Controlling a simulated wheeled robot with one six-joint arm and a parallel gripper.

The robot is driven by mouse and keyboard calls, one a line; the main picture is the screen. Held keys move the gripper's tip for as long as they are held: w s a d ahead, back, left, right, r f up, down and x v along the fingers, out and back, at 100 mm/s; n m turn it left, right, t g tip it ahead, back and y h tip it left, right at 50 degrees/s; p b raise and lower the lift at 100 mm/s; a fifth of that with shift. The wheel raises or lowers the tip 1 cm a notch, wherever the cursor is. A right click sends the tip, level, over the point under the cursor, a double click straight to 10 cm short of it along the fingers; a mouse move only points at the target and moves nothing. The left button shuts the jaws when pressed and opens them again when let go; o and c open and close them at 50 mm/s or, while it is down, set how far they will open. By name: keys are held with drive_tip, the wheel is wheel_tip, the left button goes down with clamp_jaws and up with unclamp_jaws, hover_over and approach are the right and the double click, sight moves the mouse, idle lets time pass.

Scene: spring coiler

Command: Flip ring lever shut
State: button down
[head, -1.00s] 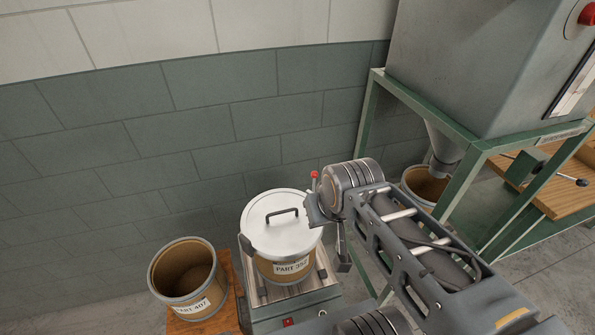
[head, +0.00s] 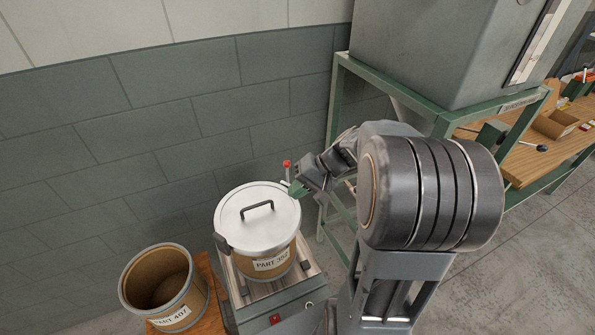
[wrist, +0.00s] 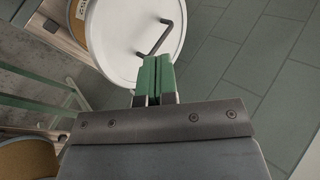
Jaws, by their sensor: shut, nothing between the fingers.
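A cardboard drum (head: 272,266) marked PART 352 stands upright under a round white lid (head: 235,222) with a dark handle. A grey fitting (head: 222,243) sits at the lid's left edge. A thin lever with a red knob (head: 287,164) sticks up at the lid's far right; I cannot tell if it joins the ring. My gripper (head: 293,189) has its green fingers shut and empty, at the lid's right edge close below the red knob. I cannot tell whether they touch. In the wrist view the shut fingers (wrist: 157,62) overlap the lid (wrist: 115,40); the red knob is not visible there.
The drum stands on a metal roller stand (head: 281,298). An open drum (head: 160,285) marked PART 407 stands to the left on a wooden base. A green frame (head: 408,98) carries a grey hopper at the right, before a wooden bench. A tiled wall rises behind.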

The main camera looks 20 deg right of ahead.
drive_tip(key=w+d+f+m+t, duration=0.2)
drive_tip(key=d+t, duration=0.1)
drive_tip(key=d, duration=0.2)
drive_tip(key=w+d+f+m+t+y+b, duration=0.1)
drive_tip(key=w+d+f+t, duration=0.1)
drive_tip(key=d, duration=0.4)
drive_tip(key=w+d+f+m+t+y+b, duration=0.1)
drive_tip(key=w+d+f+m+t, duration=0.1)
drive_tip(key=d, duration=0.4)
drive_tip(key=f+t, duration=0.1)
drive_tip(key=t, duration=0.1)
drive_tip(key=shift+w+m+t, duration=0.15)
drive_tip(key=shift+m+t, duration=0.15)
drive_tip(key=shift+t, duration=0.1)
drive_tip(key=shift+a, duration=0.1)
drive_tip(key=p, duration=0.5)
approach(287, 173)
drive_tip(key=w+a+r, duration=0.3)
drive_tip(key=w, duration=0.2)
drive_tip(key=shift+a, duration=0.35)
drive_tip(key=shift+w+d, duration=0.15)
